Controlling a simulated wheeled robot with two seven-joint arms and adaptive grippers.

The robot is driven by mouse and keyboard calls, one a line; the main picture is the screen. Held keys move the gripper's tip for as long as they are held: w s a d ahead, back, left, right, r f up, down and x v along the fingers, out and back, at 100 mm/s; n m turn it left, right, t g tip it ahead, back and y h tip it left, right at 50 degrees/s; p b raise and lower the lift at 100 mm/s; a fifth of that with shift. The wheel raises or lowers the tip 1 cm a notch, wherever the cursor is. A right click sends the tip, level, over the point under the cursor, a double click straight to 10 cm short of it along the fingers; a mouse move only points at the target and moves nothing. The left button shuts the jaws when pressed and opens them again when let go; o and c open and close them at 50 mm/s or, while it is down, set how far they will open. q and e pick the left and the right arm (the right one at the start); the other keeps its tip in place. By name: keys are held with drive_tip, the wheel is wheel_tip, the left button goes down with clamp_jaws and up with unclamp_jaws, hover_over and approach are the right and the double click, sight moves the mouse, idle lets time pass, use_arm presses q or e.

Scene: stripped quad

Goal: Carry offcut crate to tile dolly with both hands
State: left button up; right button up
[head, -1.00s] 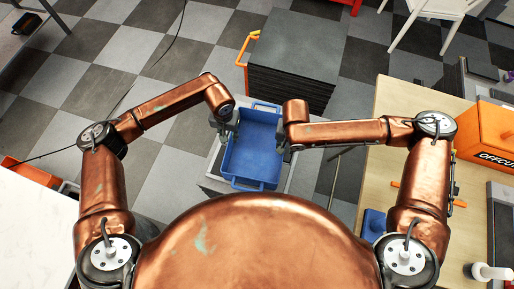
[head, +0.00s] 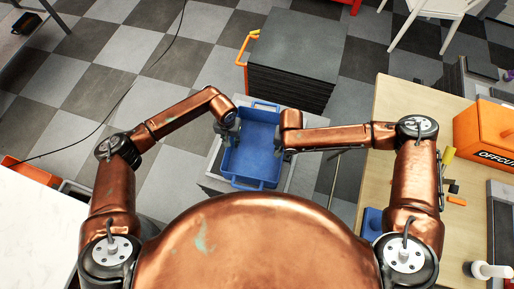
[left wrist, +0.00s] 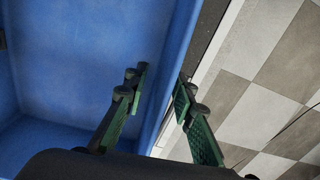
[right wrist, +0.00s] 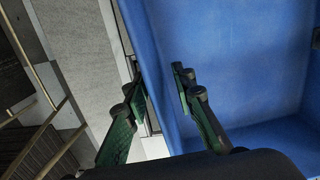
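The blue crate (head: 255,150), a shallow open box with a handle at each end, sits in front of me and looks empty. I take it as the offcut crate. My left gripper (head: 229,128) is at its left wall. In the left wrist view my left gripper (left wrist: 160,88) is open, with one finger inside and one outside the wall. My right gripper (right wrist: 158,82) likewise straddles the right wall, open; its fingers are mostly hidden in the head view. The tile dolly (head: 295,50) bears a dark tile stack and has an orange handle, beyond the crate.
The crate rests on a pale support (head: 213,172). A wooden bench (head: 400,105) on the right holds an orange box (head: 480,128) lettered "OFFCUT", its end hidden. A white surface (head: 35,225) is at lower left. Checkered floor is clear at left; a thin cable crosses it.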

use_arm(q)
drive_tip(key=shift+s+r, duration=0.1)
drive_tip(key=shift+c, duration=0.8)
use_arm(e)
drive_tip(key=shift+c, duration=0.8)
use_arm(q)
drive_tip(key=c, duration=0.5)
use_arm(e)
drive_tip(key=c, duration=0.5)
drive_tip(key=shift+r, duration=0.1)
